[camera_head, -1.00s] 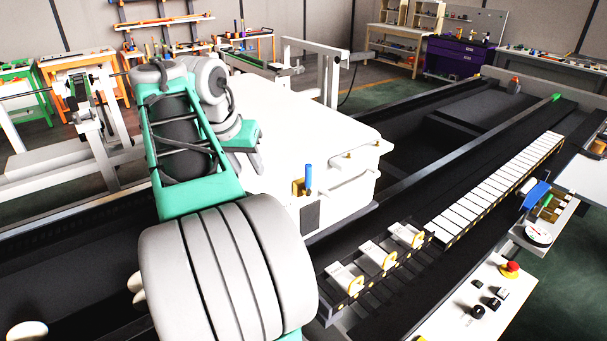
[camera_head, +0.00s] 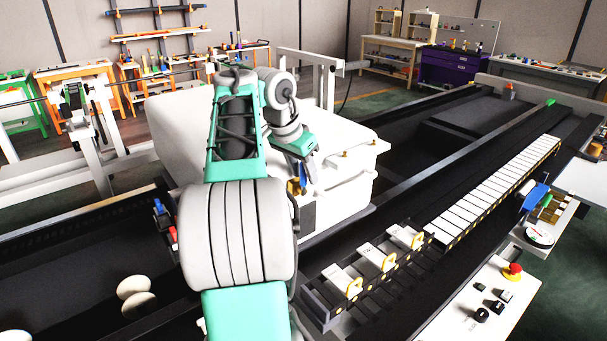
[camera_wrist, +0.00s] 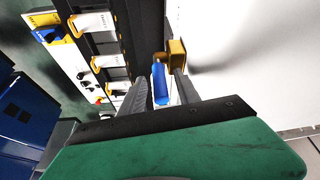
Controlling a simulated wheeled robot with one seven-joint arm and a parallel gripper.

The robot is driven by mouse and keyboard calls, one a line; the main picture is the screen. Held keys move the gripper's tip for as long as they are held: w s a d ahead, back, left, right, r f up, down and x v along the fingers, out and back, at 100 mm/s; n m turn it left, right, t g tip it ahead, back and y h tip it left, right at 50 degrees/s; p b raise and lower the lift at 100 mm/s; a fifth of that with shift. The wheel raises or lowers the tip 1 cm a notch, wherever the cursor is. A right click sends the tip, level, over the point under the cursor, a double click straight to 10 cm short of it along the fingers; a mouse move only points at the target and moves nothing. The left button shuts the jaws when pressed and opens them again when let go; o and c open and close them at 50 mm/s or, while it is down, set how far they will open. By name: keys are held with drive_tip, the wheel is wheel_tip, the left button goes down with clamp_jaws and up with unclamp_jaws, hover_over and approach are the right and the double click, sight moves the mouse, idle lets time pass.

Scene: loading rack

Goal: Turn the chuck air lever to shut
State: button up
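A blue lever (camera_head: 292,188) on a brass-coloured valve body (camera_head: 303,185) sits at the front of the white housing (camera_head: 365,165). In the wrist view, the blue lever (camera_wrist: 160,83) shows between the two dark fingers, below the brass block (camera_wrist: 177,50). It points along the fingers. My gripper (camera_wrist: 162,92) is open, its fingers on either side of the lever in the picture; I cannot tell whether they touch it. In the head view, my gripper (camera_head: 308,168) is just above the lever and partly hides it.
Another blue handle (camera_head: 534,196) stands beside a round gauge (camera_head: 538,235) at the right. A control panel with a red button (camera_head: 513,270) is at lower right. Blue and red parts (camera_head: 161,212) show left of my arm.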

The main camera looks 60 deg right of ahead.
drive_tip(key=shift+c, duration=0.6)
clamp_jaws()
drive_tip(key=shift+s, duration=0.1)
